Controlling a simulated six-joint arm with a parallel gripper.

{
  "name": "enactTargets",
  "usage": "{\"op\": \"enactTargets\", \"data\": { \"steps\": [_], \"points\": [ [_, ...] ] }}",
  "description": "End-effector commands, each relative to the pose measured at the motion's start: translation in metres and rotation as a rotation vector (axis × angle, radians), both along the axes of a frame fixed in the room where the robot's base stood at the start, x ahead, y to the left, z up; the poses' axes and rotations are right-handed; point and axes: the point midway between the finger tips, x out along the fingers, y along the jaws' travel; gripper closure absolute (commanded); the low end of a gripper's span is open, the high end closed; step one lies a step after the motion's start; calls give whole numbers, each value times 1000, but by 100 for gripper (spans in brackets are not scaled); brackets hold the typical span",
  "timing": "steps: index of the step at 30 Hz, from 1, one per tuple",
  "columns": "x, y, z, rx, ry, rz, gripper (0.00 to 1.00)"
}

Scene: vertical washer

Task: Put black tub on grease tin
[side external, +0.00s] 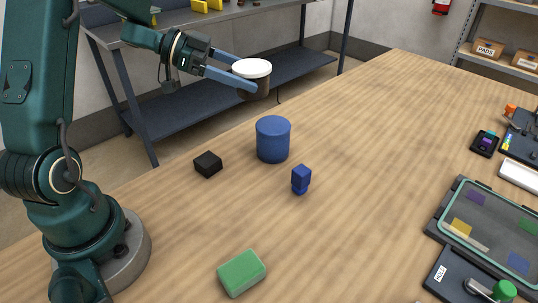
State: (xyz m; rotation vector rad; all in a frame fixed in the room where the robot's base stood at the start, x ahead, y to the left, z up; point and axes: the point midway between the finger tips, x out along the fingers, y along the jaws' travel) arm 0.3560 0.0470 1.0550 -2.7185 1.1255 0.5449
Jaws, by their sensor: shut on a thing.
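My gripper (243,76) is shut on a dark round tub with a white lid (252,69), which looks like the black tub. It holds the tub upright by its sides, well above the table, up and left of the blue cylinder in the picture. The blue cylinder (273,139), which looks like the grease tin, stands upright on the wooden table with its flat top bare. The fingers hide part of the tub's side.
A small black block (208,164) sits left of the blue cylinder, and a small blue piece (301,179) stands to its lower right. A green block (241,273) lies near the front. A clear-lidded case (490,234) is at right. The table's middle right is clear.

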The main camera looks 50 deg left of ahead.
Motion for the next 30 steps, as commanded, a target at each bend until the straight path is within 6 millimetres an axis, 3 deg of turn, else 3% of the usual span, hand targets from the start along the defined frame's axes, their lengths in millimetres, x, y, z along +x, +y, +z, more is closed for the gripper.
{"op": "enactTargets", "data": {
  "steps": [3,9,19,30],
  "points": [
    [12,-22,-15,-2,4,-5,76],
    [23,-36,-26,-1,0,-1,76],
    [24,-37,-63,-2,2,2,76],
    [24,-37,-67,0,-1,1,76]
  ]
}}
